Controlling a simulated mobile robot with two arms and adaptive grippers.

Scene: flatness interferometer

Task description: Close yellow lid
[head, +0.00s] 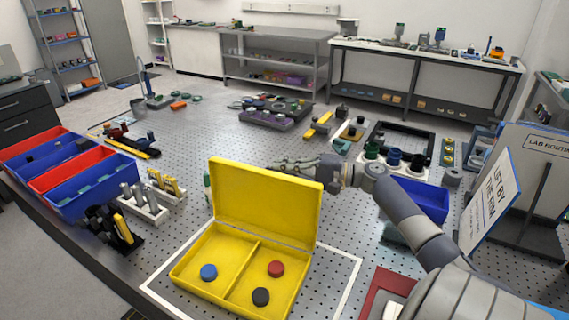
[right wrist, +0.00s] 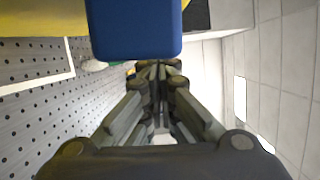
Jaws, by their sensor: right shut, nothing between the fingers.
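The yellow box (head: 183,274) stands open on the table, inside a white outlined square. Its yellow lid (head: 262,206) stands raised at the back edge, roughly upright. A divider splits the box: a blue disc (head: 209,272) lies in the left compartment, and a red disc (head: 276,268) and a black disc (head: 261,296) lie in the right one. My right gripper (head: 277,165) is shut and empty, just behind the lid's top edge; I cannot tell whether it touches. Its closed fingers (right wrist: 156,68) also show in the right wrist view. My left gripper is out of view.
Red and blue bins (head: 95,190) stand at the left, with small tool racks (head: 143,203) beside them. A blue bin (head: 428,199) and a sign (head: 490,200) stand at the right. A blue block-like thing (right wrist: 135,30) fills the upper right wrist view.

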